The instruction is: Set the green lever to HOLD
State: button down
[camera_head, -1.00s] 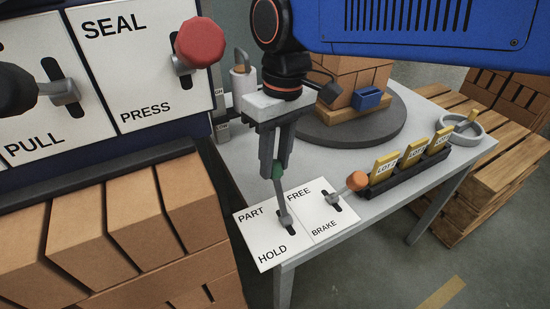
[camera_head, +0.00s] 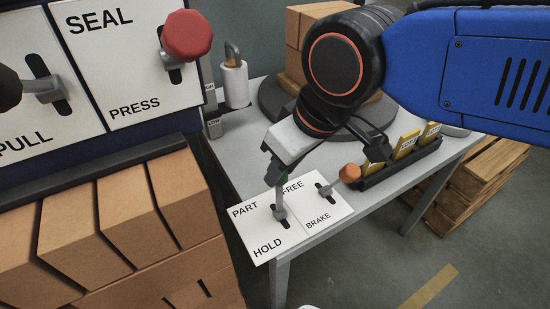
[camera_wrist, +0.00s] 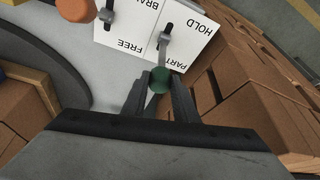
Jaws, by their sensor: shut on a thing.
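The green lever (camera_head: 279,202) stands in a slot on a white plate (camera_head: 244,228) marked PART at its far end and HOLD at its near end. In the wrist view its green knob (camera_wrist: 160,78) sits between the two fingers of my gripper (camera_wrist: 158,86), which is shut on it. The lever leans toward the PART end. In the head view my gripper (camera_head: 277,172) is tilted over the plate and hides most of the knob.
Right beside it is an orange-knobbed lever (camera_head: 349,173) on the FREE/BRAKE plate. A black rack (camera_head: 376,175) of yellow cards stands further right.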

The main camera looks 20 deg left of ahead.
jog(key=s+d+f+t+y, duration=0.1)
jog(key=s+d+f+y, duration=0.1)
jog(key=s+d, duration=0.2)
jog(key=shift+s+d+t, duration=0.15)
jog(key=shift+d+t, duration=0.15)
jog(key=shift+d, duration=0.4)
jog(key=shift+d+f, duration=0.1)
jog(key=c, duration=1.4)
grip_release()
jog(key=shift+s, duration=0.1)
jog(key=shift+r, duration=0.25)
